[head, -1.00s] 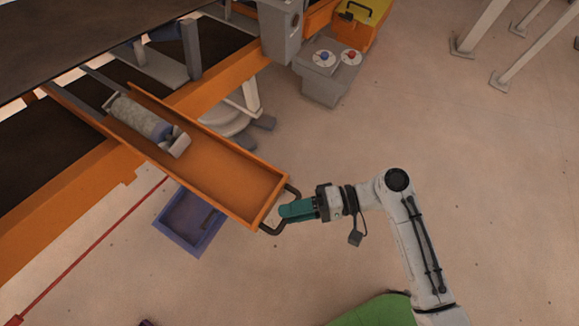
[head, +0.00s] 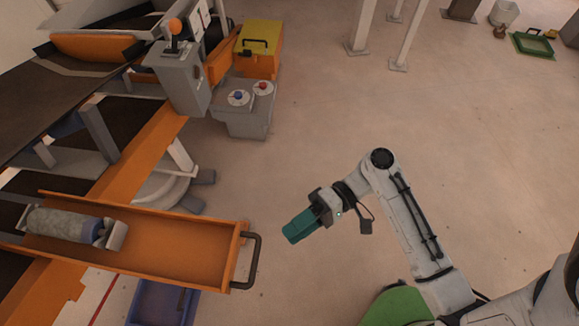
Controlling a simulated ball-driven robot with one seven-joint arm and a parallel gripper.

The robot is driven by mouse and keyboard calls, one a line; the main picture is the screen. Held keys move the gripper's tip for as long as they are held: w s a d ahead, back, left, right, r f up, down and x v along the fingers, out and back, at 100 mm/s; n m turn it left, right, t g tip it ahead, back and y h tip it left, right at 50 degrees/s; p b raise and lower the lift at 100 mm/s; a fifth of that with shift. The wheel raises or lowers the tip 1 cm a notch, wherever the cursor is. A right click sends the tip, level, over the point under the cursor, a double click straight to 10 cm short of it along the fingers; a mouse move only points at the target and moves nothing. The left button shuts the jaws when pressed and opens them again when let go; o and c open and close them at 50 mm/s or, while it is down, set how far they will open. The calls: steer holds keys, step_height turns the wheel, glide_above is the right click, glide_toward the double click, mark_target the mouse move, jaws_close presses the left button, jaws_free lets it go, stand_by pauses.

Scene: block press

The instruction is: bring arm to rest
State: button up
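My gripper (head: 291,238) with teal fingers is in the middle of the head view, over bare floor. It is apart from the dark handle (head: 249,262) of the orange drawer tray (head: 180,250), to the right of it. Nothing shows between the fingers, but the fingertips are too small to tell how far apart they are. My arm is bent, coming in from the lower right. The tray is pulled out from the machine and holds a grey roller (head: 65,225) with a blue end at its left.
A blue bin (head: 150,305) sits on the floor below the tray. A grey box with blue and red buttons (head: 243,115) stands near the machine, beside a yellow-lidded orange box (head: 258,38). White legs (head: 362,25) stand at the top. The floor between is clear.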

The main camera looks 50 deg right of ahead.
stand_by(0.3)
step_height(320, 180, down, 7)
steer(key=s+d+n+g+h, duration=0.1)
steer(key=s+n+g+h, duration=0.15)
steer(key=h, duration=0.45)
steer(key=s+d+r+n+h, duration=0.1)
steer(key=d+r+h, duration=0.2)
steer(key=d+h, duration=0.5)
steer(key=shift+s+d+r+g+h, duration=0.25)
steer(key=shift+s+g+h, duration=0.1)
steer(key=shift+h, duration=0.15)
